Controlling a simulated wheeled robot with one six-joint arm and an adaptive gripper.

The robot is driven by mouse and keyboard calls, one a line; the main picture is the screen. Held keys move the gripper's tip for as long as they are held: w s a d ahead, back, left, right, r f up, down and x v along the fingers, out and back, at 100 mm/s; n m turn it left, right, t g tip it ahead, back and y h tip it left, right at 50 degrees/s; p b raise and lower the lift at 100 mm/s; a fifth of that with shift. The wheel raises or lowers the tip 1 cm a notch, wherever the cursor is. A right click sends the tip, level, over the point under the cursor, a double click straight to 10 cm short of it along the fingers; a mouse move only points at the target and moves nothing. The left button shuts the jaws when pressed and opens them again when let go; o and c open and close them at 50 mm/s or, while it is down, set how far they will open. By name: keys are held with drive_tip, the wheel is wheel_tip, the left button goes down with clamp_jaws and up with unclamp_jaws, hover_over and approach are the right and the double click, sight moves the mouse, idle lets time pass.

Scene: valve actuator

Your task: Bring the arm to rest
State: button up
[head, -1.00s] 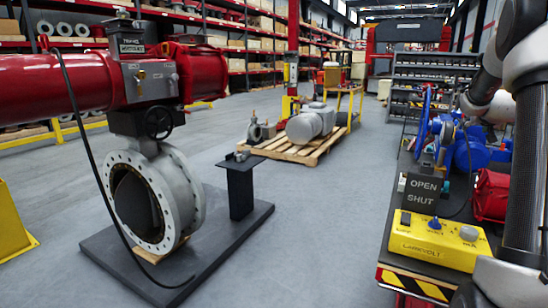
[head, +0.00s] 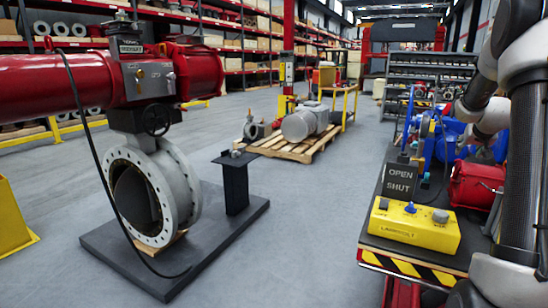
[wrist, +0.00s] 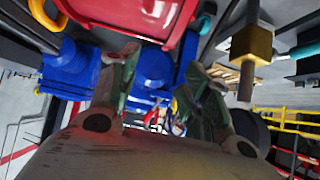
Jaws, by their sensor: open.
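My arm rises along the right edge of the head view and bends over the workbench (head: 415,256). My gripper does not show clearly in the head view. In the wrist view my gripper (wrist: 165,85) has its two greenish fingers spread apart, with nothing held between them. Blue machine parts (wrist: 75,68) and a red part (wrist: 130,15) lie beyond the fingers. The yellow control box (head: 414,224) with a blue knob sits on the bench near my arm. A dark sign (head: 399,181) reading OPEN and SHUT stands behind it.
A red actuator (head: 190,75) on a grey flanged valve (head: 150,190) stands on a dark base plate (head: 215,240) at left. A pallet (head: 290,148) carries grey equipment. Blue valves (head: 450,140) and a red part (head: 473,185) crowd the bench. The floor between is clear.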

drive_tip(key=s+a+f+g+y, duration=0.2)
drive_tip(key=s+a+f+g, duration=0.15)
drive_tip(key=s+a, duration=0.3)
drive_tip(key=s+a+r+n+y, duration=0.1)
drive_tip(key=s+a+r+n, duration=0.2)
drive_tip(key=s+a, duration=1.2)
drive_tip(key=s+a+r+n+y, duration=0.2)
drive_tip(key=s+a+r+n, duration=0.1)
drive_tip(key=s+a, duration=1.2)
drive_tip(key=shift+s+a+g, duration=0.2)
drive_tip(key=shift+s+g, duration=0.25)
drive_tip(key=shift+s, duration=0.55)
